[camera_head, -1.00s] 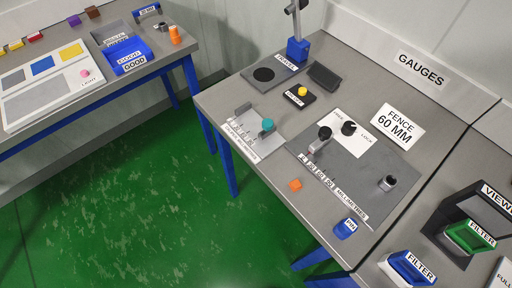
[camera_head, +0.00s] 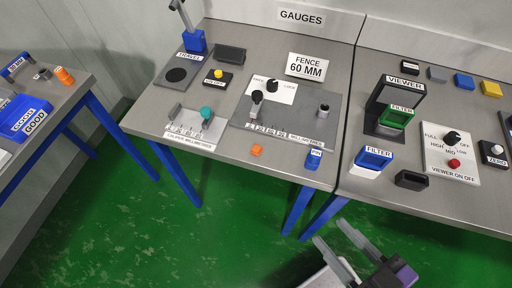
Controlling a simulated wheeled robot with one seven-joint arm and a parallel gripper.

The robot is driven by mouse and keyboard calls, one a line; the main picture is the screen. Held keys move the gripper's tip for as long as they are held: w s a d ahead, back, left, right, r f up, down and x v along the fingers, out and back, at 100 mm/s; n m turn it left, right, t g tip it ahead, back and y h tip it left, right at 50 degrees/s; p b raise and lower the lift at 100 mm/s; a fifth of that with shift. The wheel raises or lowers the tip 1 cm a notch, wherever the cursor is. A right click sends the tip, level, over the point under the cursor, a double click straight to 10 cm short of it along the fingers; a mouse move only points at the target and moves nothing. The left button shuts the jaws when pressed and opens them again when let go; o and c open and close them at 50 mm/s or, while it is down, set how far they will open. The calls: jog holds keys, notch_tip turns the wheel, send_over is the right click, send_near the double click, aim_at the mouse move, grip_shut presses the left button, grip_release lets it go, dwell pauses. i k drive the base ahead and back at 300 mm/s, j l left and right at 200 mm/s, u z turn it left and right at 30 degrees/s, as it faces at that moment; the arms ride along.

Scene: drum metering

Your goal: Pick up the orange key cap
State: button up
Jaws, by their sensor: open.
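A small orange block (camera_head: 257,150), which looks like the orange key cap, lies on the grey gauges table near its front edge, below the fence plate. A taller orange piece (camera_head: 64,75) stands on the table at the left. My gripper (camera_head: 334,238) shows at the bottom right, its two grey fingers apart with nothing between them. It is in front of the tables, over the green floor, to the right of and clear of the orange block.
A blue pin block (camera_head: 314,158) stands right of the orange block. The caliper plate (camera_head: 194,125) and the fence plate (camera_head: 287,116) lie behind it. The viewer (camera_head: 396,103) and blue filter (camera_head: 373,158) are on the right table. Green floor (camera_head: 190,235) is open in front.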

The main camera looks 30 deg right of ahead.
aim_at(257, 149)
jog(key=j, duration=1.1)
jog(key=i+j, duration=0.15)
jog(key=j, duration=0.95)
